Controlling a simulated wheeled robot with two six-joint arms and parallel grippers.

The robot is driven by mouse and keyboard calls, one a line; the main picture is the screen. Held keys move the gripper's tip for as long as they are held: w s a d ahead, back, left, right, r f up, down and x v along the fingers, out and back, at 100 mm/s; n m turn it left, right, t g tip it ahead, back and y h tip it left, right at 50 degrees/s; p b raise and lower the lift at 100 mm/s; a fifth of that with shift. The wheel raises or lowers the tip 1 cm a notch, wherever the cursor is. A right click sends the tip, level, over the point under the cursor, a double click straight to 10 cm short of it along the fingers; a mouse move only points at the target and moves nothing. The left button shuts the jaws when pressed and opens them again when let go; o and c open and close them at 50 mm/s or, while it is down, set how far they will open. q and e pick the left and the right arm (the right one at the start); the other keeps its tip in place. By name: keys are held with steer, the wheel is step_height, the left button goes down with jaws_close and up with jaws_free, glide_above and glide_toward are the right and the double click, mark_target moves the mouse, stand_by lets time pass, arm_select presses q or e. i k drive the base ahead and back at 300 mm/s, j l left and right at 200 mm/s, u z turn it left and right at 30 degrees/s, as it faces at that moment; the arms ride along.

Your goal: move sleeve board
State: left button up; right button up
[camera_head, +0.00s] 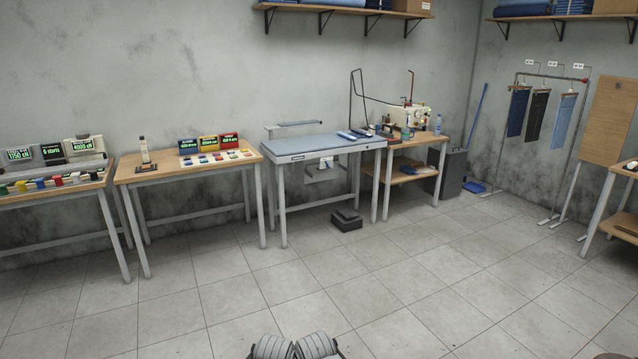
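A narrow grey board, which looks like the sleeve board (300,123), sits raised above the back left part of a grey-blue pressing table (310,146). Its support shows at its left end. The board lies roughly level and nothing rests on it. It is far from me, across the floor. Neither gripper can be seen; only grey ribbed parts of my own body show at the bottom edge.
A wooden table with colored displays (187,168) stands left of the pressing table. A sewing machine table (413,146) adjoins its right side. A dark foot pedal (346,220) lies on the floor in front. The tiled floor (420,285) between is clear.

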mark_target(294, 125)
steer(key=i+l+z, duration=0.4)
steer(key=i, duration=0.3)
steer(key=i+z, duration=0.45)
steer(key=i, duration=1.4)
steer(key=i+l+u, duration=0.1)
steer(key=i, duration=1.05)
steer(key=i+l+u, duration=0.15)
steer(key=i+u, duration=0.15)
steer(key=i, duration=0.3)
steer(key=i+l+u, duration=0.35)
steer(key=i, duration=0.2)
steer(key=i+l+u, duration=0.3)
steer(key=i, duration=0.25)
steer(key=i+l+u, duration=0.2)
steer(key=l, duration=0.2)
steer(key=i+l+u, duration=0.2)
steer(key=l, duration=0.2)
steer(key=i+l+u, duration=0.2)
steer(key=l, duration=0.25)
steer(key=i+l+u, duration=0.2)
steer(key=l, duration=0.25)
steer(key=l+u, duration=0.2)
steer(key=l, duration=0.3)
steer(key=i+l+u, duration=0.2)
steer(key=l, duration=0.3)
steer(key=k, duration=0.05)
